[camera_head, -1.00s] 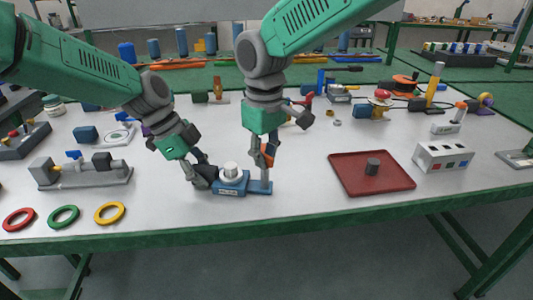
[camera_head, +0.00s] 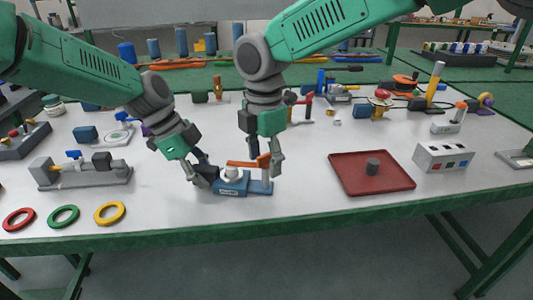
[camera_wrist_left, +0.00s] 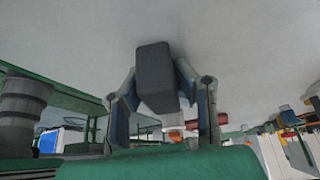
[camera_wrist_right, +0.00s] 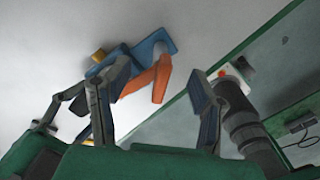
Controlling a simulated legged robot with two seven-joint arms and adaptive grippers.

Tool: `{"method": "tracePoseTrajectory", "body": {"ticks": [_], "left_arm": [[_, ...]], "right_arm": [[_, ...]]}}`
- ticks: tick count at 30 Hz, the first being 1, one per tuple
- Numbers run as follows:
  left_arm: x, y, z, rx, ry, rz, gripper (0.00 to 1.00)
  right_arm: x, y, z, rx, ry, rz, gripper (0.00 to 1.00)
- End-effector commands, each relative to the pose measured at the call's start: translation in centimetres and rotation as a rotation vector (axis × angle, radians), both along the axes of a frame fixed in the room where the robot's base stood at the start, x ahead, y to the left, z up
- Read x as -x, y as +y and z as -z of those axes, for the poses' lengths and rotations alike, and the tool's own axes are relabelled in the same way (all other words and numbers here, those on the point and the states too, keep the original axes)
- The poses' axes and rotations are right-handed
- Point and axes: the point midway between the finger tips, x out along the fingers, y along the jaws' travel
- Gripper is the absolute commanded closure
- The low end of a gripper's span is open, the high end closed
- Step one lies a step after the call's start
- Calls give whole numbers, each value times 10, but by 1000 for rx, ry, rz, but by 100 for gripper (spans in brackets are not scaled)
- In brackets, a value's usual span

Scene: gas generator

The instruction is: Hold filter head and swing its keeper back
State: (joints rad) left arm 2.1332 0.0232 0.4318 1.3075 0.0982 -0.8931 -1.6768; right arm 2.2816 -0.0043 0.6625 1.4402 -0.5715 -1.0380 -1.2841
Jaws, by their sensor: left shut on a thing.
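The filter head is a blue base (camera_head: 232,186) with a white round top (camera_head: 231,174), near the front edge of the table. Its orange keeper (camera_head: 245,163) lies across above the white top, from the post at the base's right end. In the right wrist view the keeper (camera_wrist_right: 160,80) looks bent, beside the blue base (camera_wrist_right: 153,44). My left gripper (camera_head: 207,176) is at the filter head's left end, shut on a dark block (camera_wrist_left: 155,75). My right gripper (camera_head: 264,163) is open around the keeper's right end; the right wrist view shows its fingers (camera_wrist_right: 158,85) apart. Contact with the keeper is unclear.
A grey fixture (camera_head: 85,175) and several coloured rings (camera_head: 64,216) lie to the left. A white box with buttons (camera_head: 440,157) stands further right. The table between filter head and tray is clear.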

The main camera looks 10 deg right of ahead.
Motion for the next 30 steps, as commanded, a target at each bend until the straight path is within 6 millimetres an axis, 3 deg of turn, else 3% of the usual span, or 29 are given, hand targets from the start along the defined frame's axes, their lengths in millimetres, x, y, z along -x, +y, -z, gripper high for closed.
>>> {"method": "tracePoseTrajectory", "body": {"ticks": [8,24,30], "left_arm": [[-1,1,-1,0,-2,-3,100],[-1,1,-1,-1,-2,-3,100],[-1,1,0,-1,-2,-3,100]], "right_arm": [[-1,0,-5,-1,-4,3,48],[-1,0,-67,-2,-6,4,48],[-1,0,-73,-1,-4,4,48]]}}
